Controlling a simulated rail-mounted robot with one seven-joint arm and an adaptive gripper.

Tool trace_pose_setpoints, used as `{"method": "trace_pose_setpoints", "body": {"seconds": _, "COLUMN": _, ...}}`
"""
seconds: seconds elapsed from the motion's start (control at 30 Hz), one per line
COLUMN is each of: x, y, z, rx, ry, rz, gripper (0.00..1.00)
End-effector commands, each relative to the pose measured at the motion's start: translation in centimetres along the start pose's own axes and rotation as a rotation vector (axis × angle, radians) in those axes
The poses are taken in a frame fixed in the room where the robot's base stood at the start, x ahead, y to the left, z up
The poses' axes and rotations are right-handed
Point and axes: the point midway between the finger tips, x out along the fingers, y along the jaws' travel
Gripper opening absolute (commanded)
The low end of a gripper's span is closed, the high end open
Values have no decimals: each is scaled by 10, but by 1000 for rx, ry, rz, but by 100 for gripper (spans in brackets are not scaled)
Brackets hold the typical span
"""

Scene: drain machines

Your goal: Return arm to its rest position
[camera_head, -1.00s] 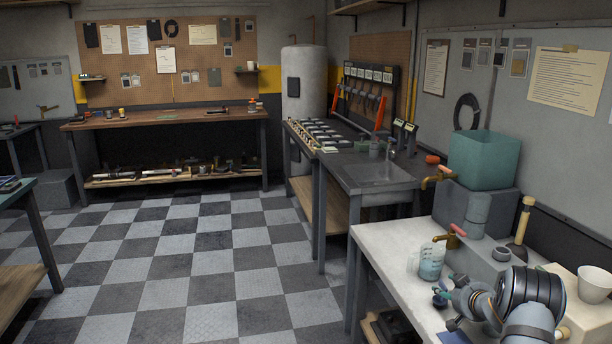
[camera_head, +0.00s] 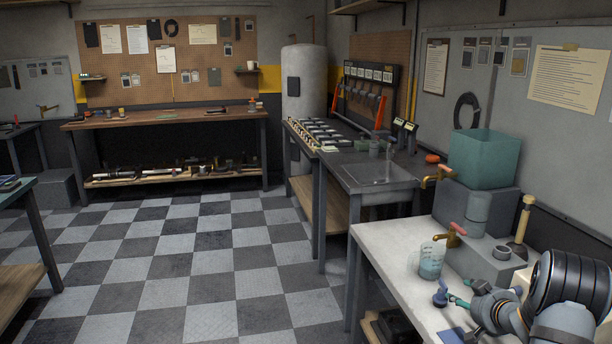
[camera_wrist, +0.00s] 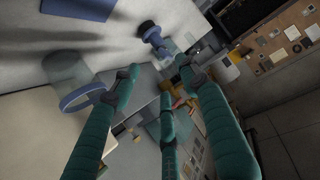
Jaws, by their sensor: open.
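My gripper (camera_head: 460,301) is low over the white-topped bench at the lower right in the head view. In the wrist view its teal fingers (camera_wrist: 158,80) are spread apart with nothing between them. A clear beaker (camera_head: 431,262) with bluish liquid stands upright on the bench below a brass tap (camera_head: 449,238) with a red handle. A small blue piece (camera_head: 440,294) with a dark end is near my fingertips, and in the wrist view too (camera_wrist: 153,37).
A translucent teal tank (camera_head: 484,160) sits on a grey block behind the taps. A wooden-handled plunger (camera_head: 522,225) stands to the right of the taps. A blue flat item (camera_head: 449,337) lies at the bench's front. The checkered floor (camera_head: 200,270) on the left is clear.

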Motion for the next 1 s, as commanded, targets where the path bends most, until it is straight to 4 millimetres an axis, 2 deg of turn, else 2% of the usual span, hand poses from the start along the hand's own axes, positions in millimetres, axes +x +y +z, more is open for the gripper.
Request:
{"method": "trace_pose_setpoints", "body": {"seconds": 0.1, "x": -22, "y": 1, "z": -1, "rx": -1, "ry": 2, "rz": 1, "gripper": 45}}
{"method": "trace_pose_setpoints", "body": {"seconds": 0.2, "x": 4, "y": -1, "z": 1, "rx": -1, "ry": -2, "rz": -3, "gripper": 45}}
{"method": "trace_pose_setpoints", "body": {"seconds": 0.7, "x": 104, "y": -1, "z": 1, "rx": -2, "ry": 0, "rz": -3, "gripper": 45}}
{"method": "trace_pose_setpoints", "body": {"seconds": 0.77, "x": 93, "y": 1, "z": -20, "rx": -1, "ry": 3, "rz": 1, "gripper": 45}}
{"method": "trace_pose_setpoints", "body": {"seconds": 1.0, "x": 71, "y": 2, "z": -58, "rx": 0, "ry": 0, "rz": 0, "gripper": 45}}
